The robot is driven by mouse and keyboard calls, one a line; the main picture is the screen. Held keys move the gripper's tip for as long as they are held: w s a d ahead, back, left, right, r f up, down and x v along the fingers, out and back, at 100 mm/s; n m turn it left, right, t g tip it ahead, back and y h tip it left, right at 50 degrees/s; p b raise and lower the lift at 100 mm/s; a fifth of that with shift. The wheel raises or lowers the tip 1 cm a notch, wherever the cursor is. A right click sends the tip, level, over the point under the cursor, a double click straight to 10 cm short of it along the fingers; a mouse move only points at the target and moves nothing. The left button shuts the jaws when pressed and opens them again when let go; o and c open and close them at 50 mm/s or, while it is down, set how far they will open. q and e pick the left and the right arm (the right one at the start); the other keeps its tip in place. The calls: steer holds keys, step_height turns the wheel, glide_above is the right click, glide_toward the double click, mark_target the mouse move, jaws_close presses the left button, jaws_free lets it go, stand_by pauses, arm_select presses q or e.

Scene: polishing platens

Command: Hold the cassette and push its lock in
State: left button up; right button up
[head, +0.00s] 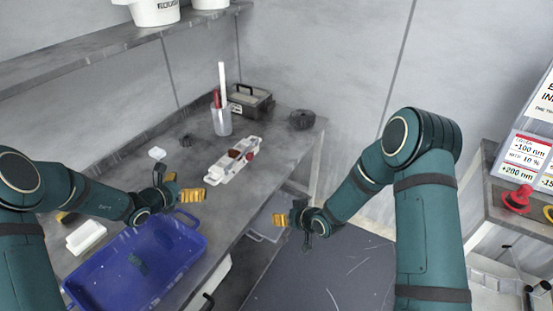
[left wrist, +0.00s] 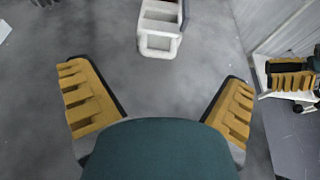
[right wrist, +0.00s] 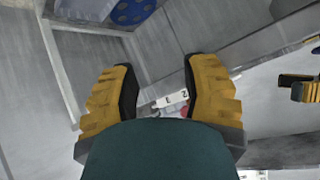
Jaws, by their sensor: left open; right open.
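The cassette (head: 233,160) is a long white holder with dark red parts near its far end, lying on the grey bench. Its near end also shows at the top of the left wrist view (left wrist: 158,43). My left gripper (head: 182,187) is open and empty above the bench, short of the cassette's near end and apart from it. My right gripper (head: 290,213) is open and empty, out past the bench's front edge, to the right of the cassette. A small white piece marked with a digit (right wrist: 172,98) shows beyond the right fingers. The lock cannot be made out clearly.
A blue tray (head: 190,237) stands at the bench's near end, with a white box (head: 86,237) beside it. A cup with tall sticks (head: 221,121), a grey case (head: 250,100) and a dark round part (head: 302,120) stand behind. Bare bench surrounds the cassette.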

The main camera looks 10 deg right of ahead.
mark_target(216, 173)
steer(key=w+r+n+y, duration=0.1)
steer(key=w+r, duration=0.1)
steer(key=w, duration=0.1)
steer(key=w+r+n+t+y, duration=0.1)
steer(key=w+r+n, duration=0.1)
steer(key=w, duration=0.1)
steer(key=w+r+n, duration=0.1)
steer(key=w+r, duration=0.1)
steer(key=w, duration=0.1)
steer(key=shift+w+n+t+y, duration=0.3)
steer(key=shift+w+y, duration=0.1)
steer(key=w+r+n+y, duration=0.1)
steer(key=w+r+n, duration=0.2)
steer(key=w+r+n+g+y, duration=0.1)
steer(key=n, duration=0.1)
steer(key=shift+w+a+r+y, duration=0.3)
steer(key=shift+r, duration=0.1)
steer(key=shift+w+r+n+g, duration=0.2)
steer(key=shift+r+n+g, duration=0.2)
steer(key=shift+n, duration=0.3)
arm_select(q)
steer(key=x, duration=1.3)
steer(key=shift+w+d+f, duration=0.25)
steer(key=c, duration=1.1)
steer(key=shift+c, duration=0.2)
steer(key=o, duration=0.5)
steer(key=c, duration=0.5)
